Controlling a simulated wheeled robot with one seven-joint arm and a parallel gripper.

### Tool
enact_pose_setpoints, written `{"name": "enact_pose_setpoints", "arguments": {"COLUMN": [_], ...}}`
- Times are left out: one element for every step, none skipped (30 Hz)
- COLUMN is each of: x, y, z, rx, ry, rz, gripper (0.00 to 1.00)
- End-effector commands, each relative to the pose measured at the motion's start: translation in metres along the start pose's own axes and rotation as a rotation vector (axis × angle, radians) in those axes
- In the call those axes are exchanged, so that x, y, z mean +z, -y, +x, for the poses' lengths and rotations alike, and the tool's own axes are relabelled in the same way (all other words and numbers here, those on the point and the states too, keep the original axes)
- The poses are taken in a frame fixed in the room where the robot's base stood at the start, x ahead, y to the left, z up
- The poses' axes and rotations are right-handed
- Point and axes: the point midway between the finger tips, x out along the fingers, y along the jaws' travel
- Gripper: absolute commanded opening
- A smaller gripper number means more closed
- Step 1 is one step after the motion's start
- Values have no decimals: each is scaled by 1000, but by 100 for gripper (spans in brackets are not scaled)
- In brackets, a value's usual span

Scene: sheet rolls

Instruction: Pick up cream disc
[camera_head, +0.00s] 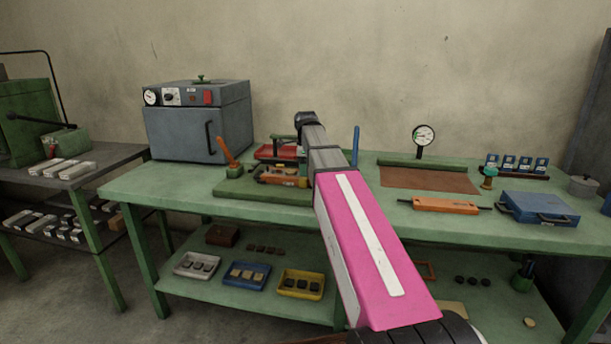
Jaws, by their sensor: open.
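A small cream disc (529,322) lies at the lower right, low down near the right end of the green bench's lower shelf. It looks flat and nothing covers it. My gripper (301,140) is at the far end of my arm, above the back middle of the bench top, far up and left of the disc. It is open and holds nothing that I can see. Its fingers are small and mostly hidden behind my wrist.
The green bench (140,186) carries a grey oven (200,125), an orange tool (445,205) and a blue case (538,208). Its lower shelf holds a yellow tray (300,284), a blue tray (246,275) and several black discs (472,280). My arm hides the shelf's middle.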

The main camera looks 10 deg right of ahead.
Motion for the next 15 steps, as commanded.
{"name": "enact_pose_setpoints", "arguments": {"x": [0,0,0,0,0,0,0,0,0,0,0,0,0,0,0], "y": [0,0,0,0,0,0,0,0,0,0,0,0,0,0,0], "z": [5,7,8,8,8,8,8,9,9,9,9,9,9,9,10], "rx": [1,1,0,0,0,0,0,0,0,0,0,0,0,0,0], "ry": [0,0,0,0,0,0,0,0,0,0,0,0,0,0,0], "rz": [0,0,0,0,0,0,0,0,0,0,0,0,0,0,0], "gripper": [51,51,51,51,51,51,51,51,44,35,25,21,21,21,21]}}
